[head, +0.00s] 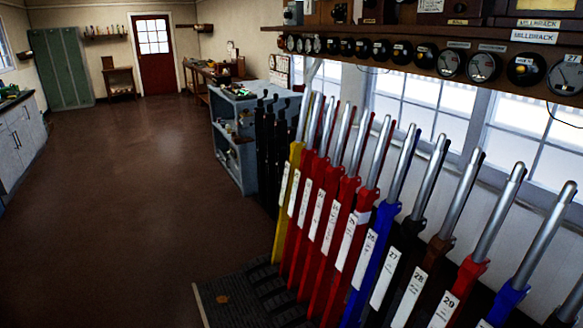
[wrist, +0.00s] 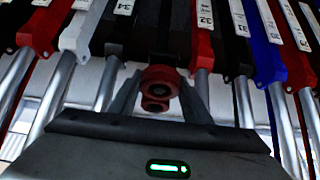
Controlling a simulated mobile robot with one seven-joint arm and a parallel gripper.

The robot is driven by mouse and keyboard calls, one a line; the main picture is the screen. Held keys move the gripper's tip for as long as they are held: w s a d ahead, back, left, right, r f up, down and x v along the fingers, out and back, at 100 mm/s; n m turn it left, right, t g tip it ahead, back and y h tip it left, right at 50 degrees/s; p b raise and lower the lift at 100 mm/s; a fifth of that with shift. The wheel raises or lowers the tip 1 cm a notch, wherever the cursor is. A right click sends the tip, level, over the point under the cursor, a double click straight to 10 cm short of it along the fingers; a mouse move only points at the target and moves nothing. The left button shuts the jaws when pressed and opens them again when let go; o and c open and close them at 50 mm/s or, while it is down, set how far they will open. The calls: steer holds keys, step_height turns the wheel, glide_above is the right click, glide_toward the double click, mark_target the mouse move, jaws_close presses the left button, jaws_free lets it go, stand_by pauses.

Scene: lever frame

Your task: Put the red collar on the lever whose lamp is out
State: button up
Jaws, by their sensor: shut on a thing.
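The red collar (wrist: 159,78) is between the fingers of my gripper (wrist: 158,92) in the wrist view, where the levers appear upside down. My gripper is shut on it. The collar is in front of dark levers and left of a red lever (wrist: 206,38) marked 32; I cannot tell if it touches any. In the head view a row of levers has a yellow one (head: 288,200), several red ones, a blue one (head: 373,245) marked 26, a black one (head: 392,262), a brown one (head: 425,265) and others. No lit or unlit lamp can be made out.
A shelf (head: 430,42) with round dials (head: 451,64) runs above the levers. Windows (head: 436,105) are behind them. A blue-grey cabinet (head: 247,140) stands past the far end of the row. The brown floor (head: 120,190) to the left is clear.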

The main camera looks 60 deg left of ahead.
steer(key=shift+r+p, duration=2.1)
steer(key=shift+r, duration=1.7)
